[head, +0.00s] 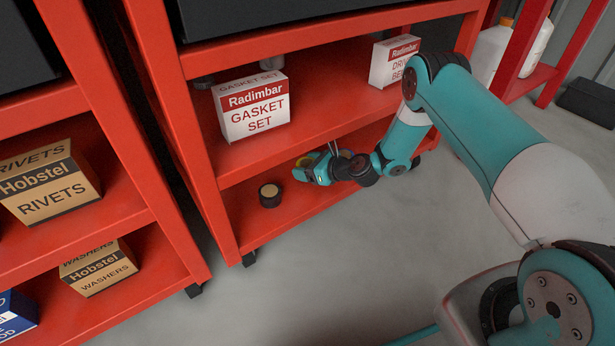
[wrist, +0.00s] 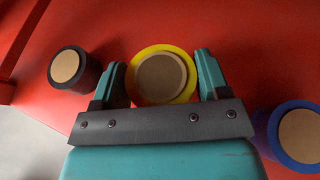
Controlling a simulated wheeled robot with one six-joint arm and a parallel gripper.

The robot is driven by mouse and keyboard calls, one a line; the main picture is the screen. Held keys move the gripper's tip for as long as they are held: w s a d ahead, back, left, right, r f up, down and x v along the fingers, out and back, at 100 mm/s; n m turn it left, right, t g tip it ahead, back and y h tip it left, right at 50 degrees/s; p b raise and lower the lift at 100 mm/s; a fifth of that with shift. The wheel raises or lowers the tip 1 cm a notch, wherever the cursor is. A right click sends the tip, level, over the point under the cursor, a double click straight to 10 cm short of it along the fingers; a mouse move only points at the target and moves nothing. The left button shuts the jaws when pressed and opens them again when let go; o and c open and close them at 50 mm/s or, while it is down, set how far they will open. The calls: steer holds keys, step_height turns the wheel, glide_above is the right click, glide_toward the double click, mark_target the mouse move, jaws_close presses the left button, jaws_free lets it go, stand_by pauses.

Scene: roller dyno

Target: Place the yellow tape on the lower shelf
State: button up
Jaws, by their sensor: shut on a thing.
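My gripper (head: 308,170) reaches in over the lower shelf (head: 300,203) of the red cart. In the wrist view my gripper (wrist: 160,80) has its two fingers on either side of the yellow tape (wrist: 163,50), shut on it. The yellow tape is a roll with a tan core, its round face towards the camera. In the head view only a small yellow part (head: 303,161) shows past the fingers. Red shelf surface lies behind the roll; I cannot tell whether the roll touches it.
A black tape roll (head: 269,195) stands on the lower shelf left of my gripper. A blue roll (wrist: 296,136) shows at right in the wrist view. A gasket set box (head: 252,108) and another box (head: 394,62) stand on the shelf above. A second red rack (head: 120,225) is at left.

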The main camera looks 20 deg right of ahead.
step_height(320, 180, down, 2)
steer(key=shift+f+b, duration=0.15)
steer(key=shift+b, duration=0.3)
steer(key=o, duration=1)
steer(key=shift+r, duration=0.2)
steer(key=p+v, duration=0.6)
steer(key=v, duration=0.4)
steer(key=shift+s+d+r, duration=0.25)
steer(key=shift+s+d+r+p, duration=0.1)
steer(key=shift+s+d+p, duration=0.25)
steer(key=shift+s, duration=0.15)
